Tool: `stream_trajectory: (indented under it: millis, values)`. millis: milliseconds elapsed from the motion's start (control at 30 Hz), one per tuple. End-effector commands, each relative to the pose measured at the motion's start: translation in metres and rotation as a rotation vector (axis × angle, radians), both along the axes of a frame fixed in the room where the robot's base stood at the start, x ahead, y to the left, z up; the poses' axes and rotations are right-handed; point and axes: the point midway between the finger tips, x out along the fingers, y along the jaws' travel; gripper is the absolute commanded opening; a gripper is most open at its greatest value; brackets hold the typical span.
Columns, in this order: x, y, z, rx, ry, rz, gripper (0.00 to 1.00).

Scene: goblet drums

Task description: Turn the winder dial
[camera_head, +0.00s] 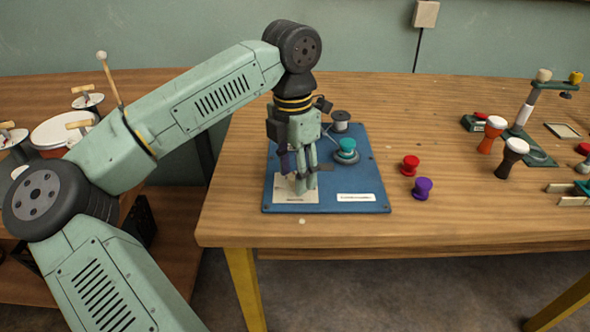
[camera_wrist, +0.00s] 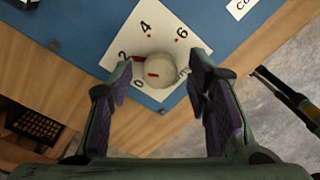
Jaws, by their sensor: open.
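The winder dial is a round cream knob (camera_wrist: 160,70) with a short red mark, on a white card (camera_wrist: 122,38) numbered 0, 2, 4 and 6. In the wrist view the knob lies between and just beyond the fingertips of my gripper (camera_wrist: 162,75), which is open. A small red pointer sits near the 2. In the head view my gripper (camera_head: 303,185) points down over the card (camera_head: 283,194) at the front left of the blue winder board (camera_head: 375,190). There the knob is hidden behind my fingers. A teal spool (camera_head: 346,147) stands on the board behind.
A grey spool (camera_head: 341,118) stands at the board's back. A red spool (camera_head: 410,165) and a purple spool (camera_head: 423,188) stand right of the board. Goblet drums (camera_head: 510,160) and a stand (camera_head: 525,115) are farther right. The table's front edge is close to the board.

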Motion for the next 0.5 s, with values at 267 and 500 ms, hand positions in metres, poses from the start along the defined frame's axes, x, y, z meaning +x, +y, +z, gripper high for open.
stream_trajectory:
  millis: [267,500]
  values:
    - [0.0,0.0,0.001,0.0,0.0,0.001,0.46]
    - [0.002,0.001,0.032,0.001,-0.003,0.003,0.46]
